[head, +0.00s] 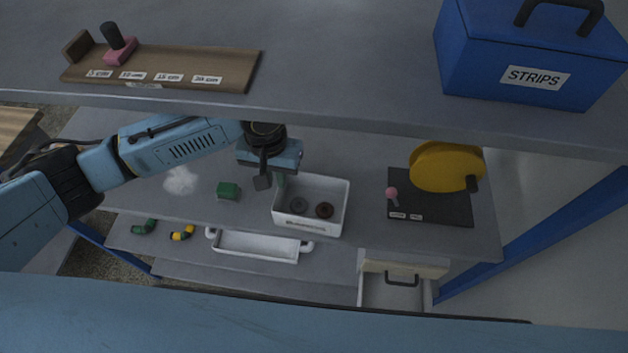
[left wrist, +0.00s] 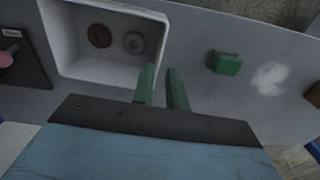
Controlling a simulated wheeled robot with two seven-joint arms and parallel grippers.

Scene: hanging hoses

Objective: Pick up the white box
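The white box (head: 340,206) is open-topped and stands upright on the middle shelf. It holds a grey ring (head: 298,205) and a brown ring (head: 325,210). It also shows in the left wrist view (left wrist: 100,70). My left gripper (head: 270,183) is at the box's left wall in the head view. In the left wrist view its two green fingers (left wrist: 161,88) are apart with a narrow gap, close to the box's near side wall. One finger overlaps the box's edge and the other is outside it. I cannot tell whether they touch the wall. My right gripper is not in view.
A green block (head: 228,190) and a white fluffy clump (head: 180,180) lie left of the box. A dark board (head: 430,208) with a yellow disc (head: 440,167) is on the right. The upper shelf (head: 350,90) overhangs. A white tray (head: 255,246) sits below.

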